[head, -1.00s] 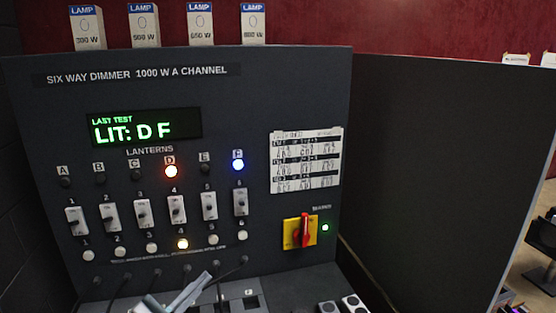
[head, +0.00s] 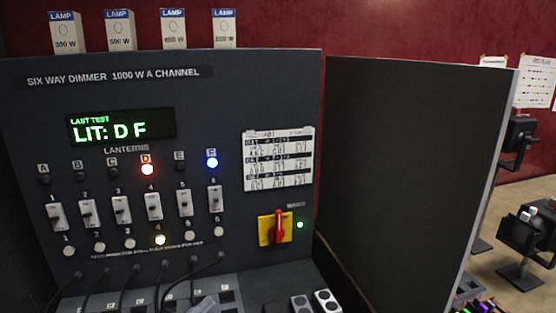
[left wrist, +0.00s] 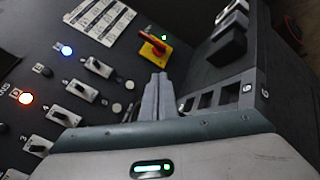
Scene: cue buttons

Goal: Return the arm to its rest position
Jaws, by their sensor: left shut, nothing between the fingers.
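My left gripper (head: 204,304) shows only in part at the bottom edge of the head view, in front of the foot of the dark dimmer panel (head: 225,105). In the left wrist view its two fingers (left wrist: 157,88) are shut together with nothing between them. They appear apart from the panel face. The panel display (head: 120,127) reads "LIT: D F". The red lamp under D (head: 147,169) and the blue lamp under F (head: 212,162) glow. The round button under slider 4 (head: 160,240) is lit. My right gripper is not in view.
A yellow switch with a red handle (head: 277,227) sits at the panel's lower right, beside a green light. Cables and sockets line the panel's foot. A dark side board (head: 410,170) stands to the right. Lamp boxes (head: 119,31) stand on top. Stage lamps are at far right.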

